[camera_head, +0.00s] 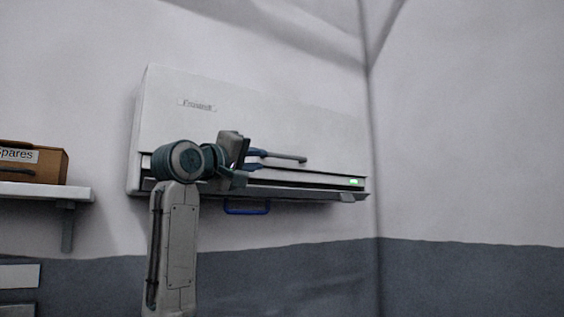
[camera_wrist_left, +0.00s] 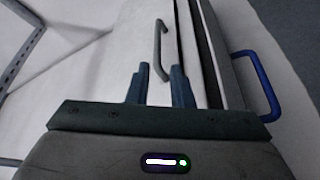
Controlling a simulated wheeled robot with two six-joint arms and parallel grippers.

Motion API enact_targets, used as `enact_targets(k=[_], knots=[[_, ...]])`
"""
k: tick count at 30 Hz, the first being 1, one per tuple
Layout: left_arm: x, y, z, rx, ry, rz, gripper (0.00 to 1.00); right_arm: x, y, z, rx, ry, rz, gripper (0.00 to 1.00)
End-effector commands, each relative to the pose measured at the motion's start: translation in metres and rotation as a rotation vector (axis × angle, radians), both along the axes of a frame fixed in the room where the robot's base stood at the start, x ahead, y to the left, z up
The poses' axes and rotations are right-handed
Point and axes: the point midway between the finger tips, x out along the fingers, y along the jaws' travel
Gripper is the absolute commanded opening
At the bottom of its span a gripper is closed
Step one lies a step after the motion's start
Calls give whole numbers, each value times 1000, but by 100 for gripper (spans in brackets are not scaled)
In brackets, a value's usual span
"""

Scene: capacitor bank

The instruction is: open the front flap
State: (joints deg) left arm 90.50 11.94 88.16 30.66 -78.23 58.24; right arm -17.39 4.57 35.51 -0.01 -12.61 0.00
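A white wall unit (camera_head: 250,110) hangs on the wall, with a broad front panel that seems to be the flap. A grey bar handle (camera_head: 292,158) sits near the panel's lower edge. It also shows in the left wrist view (camera_wrist_left: 159,45). My left gripper (camera_head: 264,158) is at the left end of this handle. In the left wrist view its two blue fingers (camera_wrist_left: 160,72) stand apart, with the handle's near end between them and gaps visible on both sides. I cannot tell whether either finger touches it. My right gripper is not in view.
A blue handle (camera_head: 247,210) hangs under the unit and shows in the left wrist view (camera_wrist_left: 262,82). A green light (camera_head: 355,182) glows in the lower slot. A shelf (camera_head: 45,192) with a brown "Spares" box (camera_head: 48,164) is at left. The right wall is bare.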

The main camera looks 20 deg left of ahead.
Motion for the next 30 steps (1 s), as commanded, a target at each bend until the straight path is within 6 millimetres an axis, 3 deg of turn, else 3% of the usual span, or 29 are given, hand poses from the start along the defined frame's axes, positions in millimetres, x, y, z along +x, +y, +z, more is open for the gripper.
enact_targets(k=[12, 30], knots=[[-23, 8, -7, 0, 0, -1, 20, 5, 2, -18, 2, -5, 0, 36], [-26, 9, -7, 0, 0, 0, 20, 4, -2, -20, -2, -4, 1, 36]])
